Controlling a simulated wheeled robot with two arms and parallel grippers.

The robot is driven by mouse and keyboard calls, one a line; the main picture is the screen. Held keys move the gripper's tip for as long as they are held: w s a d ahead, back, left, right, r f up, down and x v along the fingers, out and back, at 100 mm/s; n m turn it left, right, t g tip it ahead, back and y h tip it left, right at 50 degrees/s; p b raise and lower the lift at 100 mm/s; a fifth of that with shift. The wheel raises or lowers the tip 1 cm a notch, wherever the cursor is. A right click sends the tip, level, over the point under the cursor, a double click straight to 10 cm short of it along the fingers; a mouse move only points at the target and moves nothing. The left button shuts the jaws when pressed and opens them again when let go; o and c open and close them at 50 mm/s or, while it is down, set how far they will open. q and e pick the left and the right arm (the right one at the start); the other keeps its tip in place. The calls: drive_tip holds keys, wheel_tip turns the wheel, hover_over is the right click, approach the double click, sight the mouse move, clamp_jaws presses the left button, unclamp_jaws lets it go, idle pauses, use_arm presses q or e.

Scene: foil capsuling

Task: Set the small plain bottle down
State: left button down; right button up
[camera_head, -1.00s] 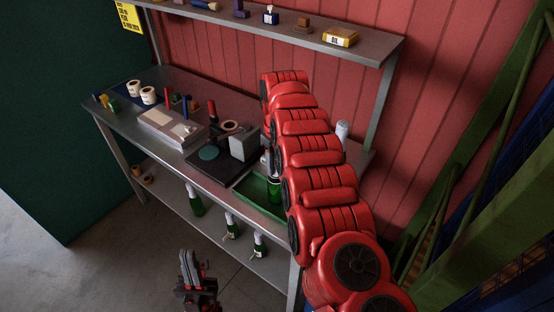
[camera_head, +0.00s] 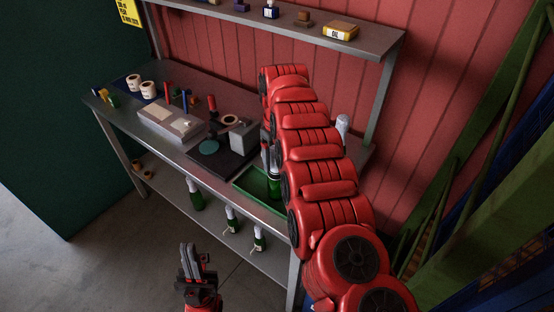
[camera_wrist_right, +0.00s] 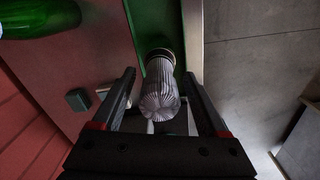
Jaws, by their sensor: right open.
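A small green bottle (camera_head: 274,188) stands in the green tray (camera_head: 250,184) at the bench's front right, partly hidden by my right arm. In the right wrist view, a bottle top with grey pleated foil (camera_wrist_right: 160,100) lies between the fingers of my right gripper (camera_wrist_right: 160,84). Those fingers are apart, with a gap visible on each side of the foil. In the head view, my right gripper is mostly hidden behind its arm. My left gripper (camera_head: 194,262) is low in front of the bench, away from the bottles; its finger gap is unclear.
Another green bottle (camera_wrist_right: 40,18) shows at the wrist view's upper left. A dark mat with a grey block (camera_head: 243,136) is left of the tray. Several green bottles (camera_head: 196,195) stand on the lower shelf (camera_head: 177,188). An upper shelf (camera_head: 365,47) overhangs the bench.

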wheel_tip(320, 180, up, 5)
drive_tip(key=shift+d+f+b, duration=0.15)
drive_tip(key=shift+b, duration=1.1)
wheel_tip(320, 180, up, 6)
drive_tip(key=p, duration=0.4)
drive_tip(key=shift+s+r+p, duration=0.1)
drive_tip(key=shift+r+p, duration=0.25)
drive_tip(key=shift+p, duration=0.15)
